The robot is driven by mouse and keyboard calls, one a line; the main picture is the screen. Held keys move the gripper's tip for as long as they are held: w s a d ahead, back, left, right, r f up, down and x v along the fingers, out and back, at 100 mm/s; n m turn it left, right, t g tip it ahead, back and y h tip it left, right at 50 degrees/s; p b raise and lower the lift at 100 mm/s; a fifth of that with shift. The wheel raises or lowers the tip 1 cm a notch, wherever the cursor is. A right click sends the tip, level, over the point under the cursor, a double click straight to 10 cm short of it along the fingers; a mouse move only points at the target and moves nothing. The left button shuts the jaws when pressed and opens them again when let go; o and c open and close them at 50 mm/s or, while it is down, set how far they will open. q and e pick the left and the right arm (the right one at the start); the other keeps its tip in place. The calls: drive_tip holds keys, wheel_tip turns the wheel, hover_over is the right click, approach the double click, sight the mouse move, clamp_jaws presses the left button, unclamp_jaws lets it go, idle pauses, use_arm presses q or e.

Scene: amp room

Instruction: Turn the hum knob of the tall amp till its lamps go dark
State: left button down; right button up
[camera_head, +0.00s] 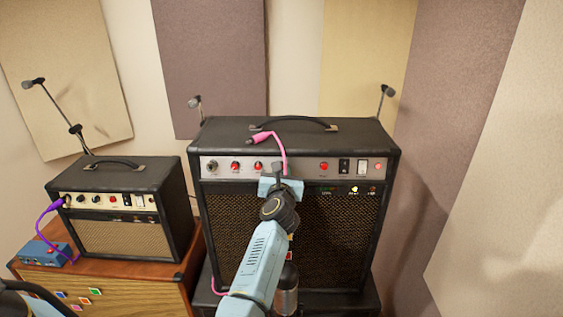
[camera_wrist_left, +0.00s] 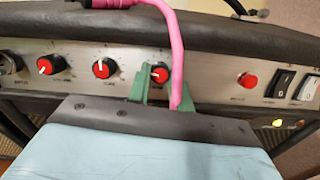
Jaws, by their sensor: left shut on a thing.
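The tall amp (camera_head: 388,215) stands in the middle of the head view. Its silver panel carries red-capped knobs, a red button and two switches. My left gripper (camera_head: 279,171) is at the panel, its green fingers (camera_wrist_left: 163,88) shut on the third red-capped knob (camera_wrist_left: 159,73) in the left wrist view. I cannot read that knob's label; the fingers and a pink cable (camera_wrist_left: 176,45) partly cover it. Below the panel, a lamp (camera_head: 354,189) glows yellow, beside a dim green one (camera_head: 326,190) and a reddish one (camera_head: 373,190). My right gripper is not in view.
The pink cable (camera_head: 282,148) drapes over the amp's top edge, right by my fingers. A smaller amp (camera_head: 120,205) and a blue pedal (camera_head: 45,253) stand on a wooden cabinet (camera_head: 150,285) at the left. A dark bottle-like object (camera_head: 287,290) is low by my arm.

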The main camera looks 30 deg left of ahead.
use_arm(q)
drive_tip(key=shift+m, duration=0.5)
drive_tip(key=c, duration=1.3)
unclamp_jaws()
drive_tip(key=shift+o, duration=0.2)
drive_tip(key=p+v, duration=0.2)
drive_tip(key=v, duration=1.1)
drive_tip(key=shift+s, duration=0.3)
